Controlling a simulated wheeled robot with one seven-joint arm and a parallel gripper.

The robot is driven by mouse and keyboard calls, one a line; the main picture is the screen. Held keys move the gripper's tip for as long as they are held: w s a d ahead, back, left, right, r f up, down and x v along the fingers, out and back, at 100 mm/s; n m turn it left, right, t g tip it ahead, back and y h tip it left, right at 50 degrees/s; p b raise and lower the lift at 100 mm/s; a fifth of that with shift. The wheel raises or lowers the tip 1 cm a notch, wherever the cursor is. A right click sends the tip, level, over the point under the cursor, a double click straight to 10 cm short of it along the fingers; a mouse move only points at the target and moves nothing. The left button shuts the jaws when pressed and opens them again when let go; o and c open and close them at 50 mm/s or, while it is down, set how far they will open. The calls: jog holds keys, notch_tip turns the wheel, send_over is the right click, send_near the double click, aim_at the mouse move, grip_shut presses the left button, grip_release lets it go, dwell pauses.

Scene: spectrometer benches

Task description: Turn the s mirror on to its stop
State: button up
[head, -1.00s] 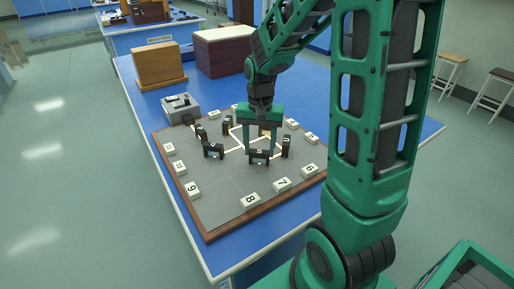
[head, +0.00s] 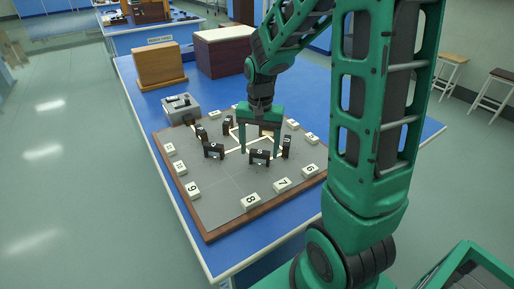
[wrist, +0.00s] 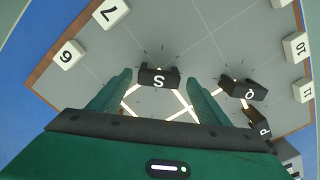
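The s mirror is a small dark block with a white S (head: 260,157); it stands on the grey board (head: 222,185), towards its middle. It also shows in the wrist view (wrist: 158,78), just beyond and between my fingertips. My gripper (head: 259,151) points down at it, its green fingers apart, one to each side. In the wrist view the fingers (wrist: 160,82) show gaps to the mirror on both sides; I cannot tell whether either touches it lower down. White beam lines run over the board to the mirror.
Other dark lettered mirrors stand close by: one on the left (head: 213,150), one on the right (head: 287,146), others behind. Numbered white tiles such as the 8 (head: 251,200) ring the board. A grey box (head: 180,108) stands behind. The front of the board is clear.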

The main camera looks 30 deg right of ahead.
aim_at(259, 151)
notch_tip(259, 151, up, 11)
jog(key=shift+f, duration=0.15)
dwell(0.4)
dwell(0.4)
jog(key=s+d+f+n, duration=0.1)
jog(key=s+d, duration=0.1)
jog(key=s, duration=0.9)
jog(key=s+d+f+n, duration=0.1)
jog(key=s+d, duration=0.1)
jog(key=s, duration=1)
jog(key=shift+f+n, duration=0.25)
jog(key=shift+n, duration=0.05)
